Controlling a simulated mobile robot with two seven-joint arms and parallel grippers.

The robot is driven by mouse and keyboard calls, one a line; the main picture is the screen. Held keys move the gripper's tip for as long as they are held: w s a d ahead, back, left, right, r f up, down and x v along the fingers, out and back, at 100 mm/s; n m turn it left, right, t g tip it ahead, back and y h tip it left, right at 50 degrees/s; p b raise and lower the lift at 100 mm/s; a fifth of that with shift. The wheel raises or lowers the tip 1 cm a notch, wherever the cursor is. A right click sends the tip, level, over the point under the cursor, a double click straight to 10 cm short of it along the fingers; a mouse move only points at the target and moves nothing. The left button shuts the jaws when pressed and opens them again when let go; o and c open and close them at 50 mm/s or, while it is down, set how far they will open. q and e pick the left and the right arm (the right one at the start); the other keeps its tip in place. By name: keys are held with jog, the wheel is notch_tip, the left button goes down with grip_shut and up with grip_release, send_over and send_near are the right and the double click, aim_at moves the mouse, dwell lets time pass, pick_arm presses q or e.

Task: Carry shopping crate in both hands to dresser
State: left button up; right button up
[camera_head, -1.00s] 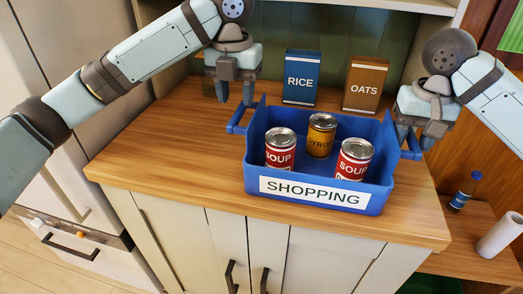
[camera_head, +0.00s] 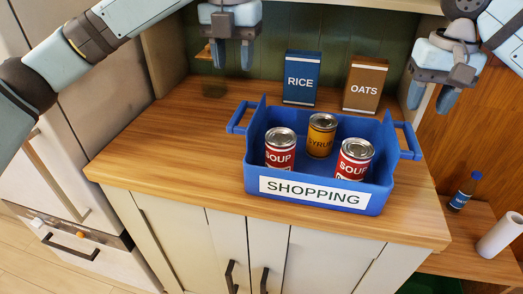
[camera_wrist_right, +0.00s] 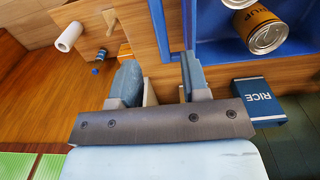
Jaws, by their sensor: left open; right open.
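The blue shopping crate (camera_head: 384,199) sits on the wooden top of the dresser (camera_head: 165,160), its "SHOPPING" label facing front. It holds two red soup cans (camera_head: 280,150) (camera_head: 355,160) and a syrup can (camera_head: 321,135). Its left handle (camera_head: 240,117) and right handle (camera_head: 408,141) stick out at the sides, both free. My left gripper (camera_head: 233,55) is open and empty, above and behind the left handle. My right gripper (camera_head: 431,95) is open and empty, above and right of the right handle. The right wrist view shows the crate (camera_wrist_right: 215,50) beyond the open right fingers (camera_wrist_right: 158,85).
A blue rice box (camera_head: 301,78) and a brown oats box (camera_head: 364,84) stand behind the crate. A lower wooden surface at right holds a blue bottle (camera_head: 464,192) and a white roll (camera_head: 499,236). Bare wood lies left of the crate.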

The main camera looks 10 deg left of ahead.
jog(key=shift+r, duration=1.8)
